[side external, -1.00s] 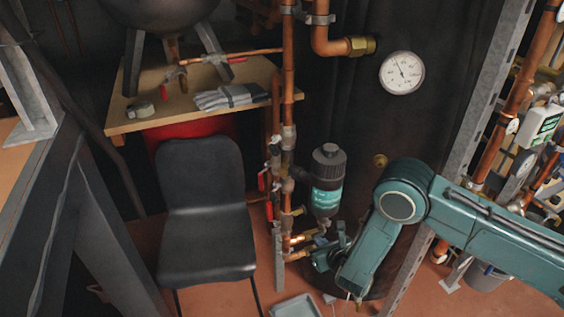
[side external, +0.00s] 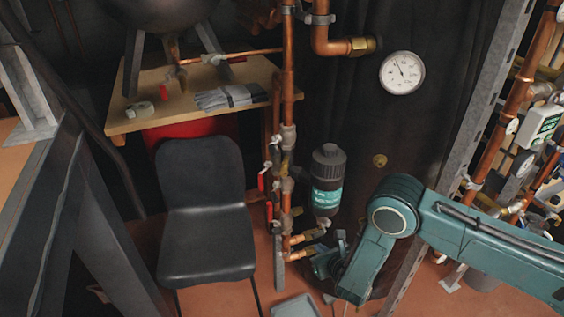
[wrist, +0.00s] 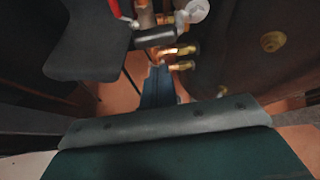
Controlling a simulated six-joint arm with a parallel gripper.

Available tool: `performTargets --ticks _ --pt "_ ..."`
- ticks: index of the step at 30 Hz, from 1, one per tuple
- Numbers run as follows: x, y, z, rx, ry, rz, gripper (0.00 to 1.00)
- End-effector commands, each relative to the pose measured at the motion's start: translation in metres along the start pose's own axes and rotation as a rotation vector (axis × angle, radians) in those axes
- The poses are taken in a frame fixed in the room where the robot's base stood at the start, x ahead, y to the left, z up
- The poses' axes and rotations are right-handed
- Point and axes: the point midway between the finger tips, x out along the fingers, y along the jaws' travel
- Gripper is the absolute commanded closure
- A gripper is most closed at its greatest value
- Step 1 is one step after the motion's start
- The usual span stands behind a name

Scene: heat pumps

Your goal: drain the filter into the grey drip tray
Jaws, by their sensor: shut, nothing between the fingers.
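The filter (side external: 328,170) is a dark grey canister with a ribbed cap and a teal label. It stands upright beside the copper pipe run in the side view. Brass fittings (side external: 315,234) sit below it; brass fittings also show in the wrist view (wrist: 180,51). The grey drip tray (side external: 297,306) lies on the floor below, cut off by the bottom edge. My gripper (side external: 338,243) is shut and empty, low and just right of the brass fittings. Its fingertips are small and partly hidden by my wrist, and I cannot tell whether they touch anything.
Red valve handles (side external: 269,214) stick out left of the pipes. A black chair (side external: 203,205) stands to the left, with a wooden bench (side external: 140,118) behind it. A dark tank with a gauge (side external: 402,73) is behind the filter. A slotted metal post (side external: 480,110) stands right.

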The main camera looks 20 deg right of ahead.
Motion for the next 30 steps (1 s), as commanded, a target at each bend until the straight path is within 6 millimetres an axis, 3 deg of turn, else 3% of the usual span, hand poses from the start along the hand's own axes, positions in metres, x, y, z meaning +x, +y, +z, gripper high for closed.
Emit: performTargets --ticks 3,24,30 --pt "0.004 0.001 -0.013 -0.001 0.002 0.001 1.00" --pt "-0.079 0.000 -0.011 -0.004 0.002 0.003 1.00" --pt "-0.093 -0.001 -0.011 -0.002 0.002 0.001 1.00"
